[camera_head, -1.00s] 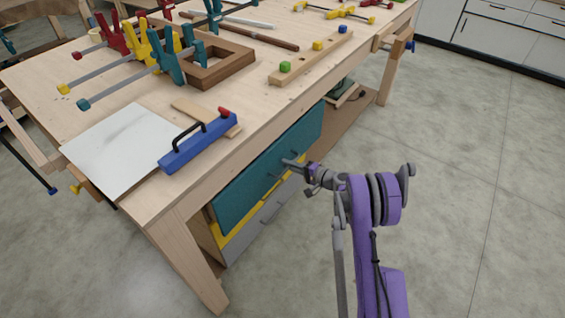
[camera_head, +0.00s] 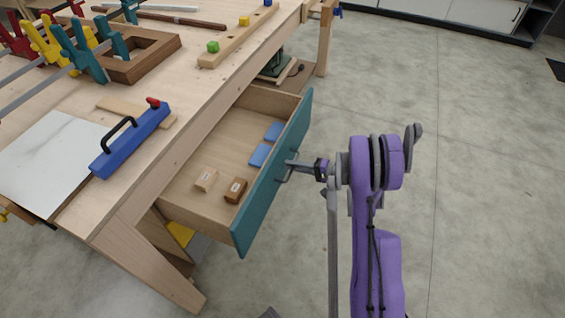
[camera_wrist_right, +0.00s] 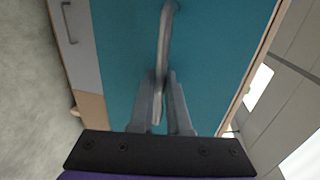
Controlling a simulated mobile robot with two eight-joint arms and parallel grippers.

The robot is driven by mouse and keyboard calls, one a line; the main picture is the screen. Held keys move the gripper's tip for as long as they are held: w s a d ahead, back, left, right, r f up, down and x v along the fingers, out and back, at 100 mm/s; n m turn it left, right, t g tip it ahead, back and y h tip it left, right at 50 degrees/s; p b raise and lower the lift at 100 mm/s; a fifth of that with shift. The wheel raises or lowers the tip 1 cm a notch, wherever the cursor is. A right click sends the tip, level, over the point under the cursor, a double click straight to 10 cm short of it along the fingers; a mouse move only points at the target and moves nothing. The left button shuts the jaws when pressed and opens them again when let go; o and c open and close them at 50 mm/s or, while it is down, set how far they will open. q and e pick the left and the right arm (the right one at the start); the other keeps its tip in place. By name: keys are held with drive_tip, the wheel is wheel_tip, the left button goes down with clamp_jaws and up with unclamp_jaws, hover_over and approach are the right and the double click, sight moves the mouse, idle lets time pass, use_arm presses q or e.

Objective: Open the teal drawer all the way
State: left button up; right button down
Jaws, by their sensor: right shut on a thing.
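The teal drawer (camera_head: 262,205) stands well out from under the workbench in the head view, with its wooden inside showing. Its teal front also fills most of the right wrist view (camera_wrist_right: 215,60). My right gripper (camera_head: 290,168) is shut on the drawer's grey handle (camera_head: 283,178). In the right wrist view the handle (camera_wrist_right: 166,40) runs between the two fingers of the gripper (camera_wrist_right: 163,95). Two blue blocks (camera_head: 260,155), a pale wooden block (camera_head: 206,180) and a brown block (camera_head: 236,190) lie inside the drawer. My left gripper is not in view.
The workbench (camera_head: 190,110) carries a blue tool with a black handle (camera_head: 132,140), a white board (camera_head: 50,155), several clamps and a wooden frame (camera_head: 140,58). A yellow drawer (camera_head: 180,233) shows partly below. The concrete floor (camera_head: 480,200) at right is clear.

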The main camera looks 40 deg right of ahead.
drive_tip(key=shift+s+d, duration=0.15)
drive_tip(key=shift+s, duration=0.2)
drive_tip(key=c, duration=1.2)
unclamp_jaws()
drive_tip(key=shift+o, duration=0.2)
drive_tip(key=p+v, duration=0.1)
drive_tip(key=v, duration=0.9)
drive_tip(key=shift+s+d, duration=0.15)
drive_tip(key=shift+s, duration=0.2)
drive_tip(key=shift+r, duration=0.1)
